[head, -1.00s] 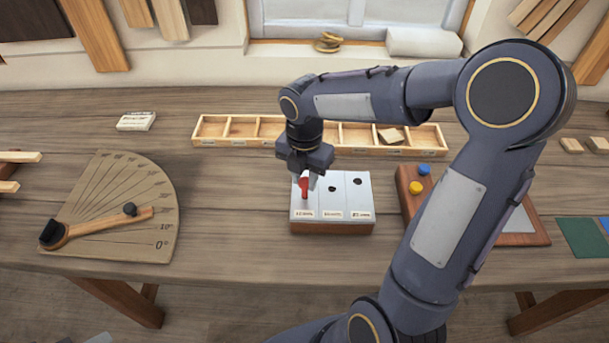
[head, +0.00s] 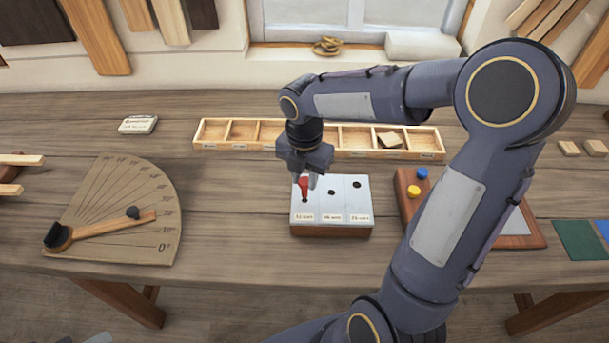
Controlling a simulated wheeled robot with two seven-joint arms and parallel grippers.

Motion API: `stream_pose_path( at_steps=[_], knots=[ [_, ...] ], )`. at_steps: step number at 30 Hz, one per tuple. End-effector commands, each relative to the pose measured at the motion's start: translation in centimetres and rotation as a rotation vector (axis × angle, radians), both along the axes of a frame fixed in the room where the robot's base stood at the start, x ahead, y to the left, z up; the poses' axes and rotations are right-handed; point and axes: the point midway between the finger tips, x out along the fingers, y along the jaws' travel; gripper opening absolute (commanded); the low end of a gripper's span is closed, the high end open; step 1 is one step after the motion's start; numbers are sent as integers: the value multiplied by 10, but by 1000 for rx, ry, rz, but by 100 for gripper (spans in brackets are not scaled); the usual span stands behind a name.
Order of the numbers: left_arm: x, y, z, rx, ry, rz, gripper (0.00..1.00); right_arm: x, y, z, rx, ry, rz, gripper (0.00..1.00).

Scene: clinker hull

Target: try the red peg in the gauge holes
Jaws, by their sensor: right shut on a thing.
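The gauge block (head: 331,231) stands on the bench, with a pale top in three labelled sections and a wooden base. Dark holes show in the middle section (head: 332,193) and the right section (head: 357,185). My right gripper (head: 305,178) is shut on the red peg (head: 304,187) above the left section. The peg is upright, and a dark hole (head: 305,200) shows just below its lower end. Whether the tip touches the hole's rim, I cannot tell. The gripper hides the peg's top. My left gripper is not in view.
A long compartmented wooden tray (head: 225,133) lies behind the block. A board with a blue and a yellow knob (head: 413,190) stands close on the right. A protractor board (head: 120,215) lies left, with clear bench between it and the block.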

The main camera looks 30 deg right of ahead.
Motion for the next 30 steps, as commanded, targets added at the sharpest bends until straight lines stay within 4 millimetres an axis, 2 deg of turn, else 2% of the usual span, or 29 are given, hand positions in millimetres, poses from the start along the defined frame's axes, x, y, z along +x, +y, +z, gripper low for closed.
stream_pose_path(
  at_steps=[5, 15, 17, 24, 27, 30],
  knots=[
    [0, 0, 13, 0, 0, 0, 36, 0, 0, 13, 0, 0, 0, 5],
    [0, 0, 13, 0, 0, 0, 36, 0, -1, 14, 0, 0, -8, 5],
    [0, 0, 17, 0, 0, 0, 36, -1, -8, 17, -1, 1, -53, 5],
    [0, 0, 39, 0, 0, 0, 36, -9, -58, 33, 0, 0, -436, 5],
    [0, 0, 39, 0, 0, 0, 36, -11, -68, 32, -1, 1, -514, 5],
    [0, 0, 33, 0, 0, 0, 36, -12, -70, 26, -1, 1, -530, 5]
  ],
)
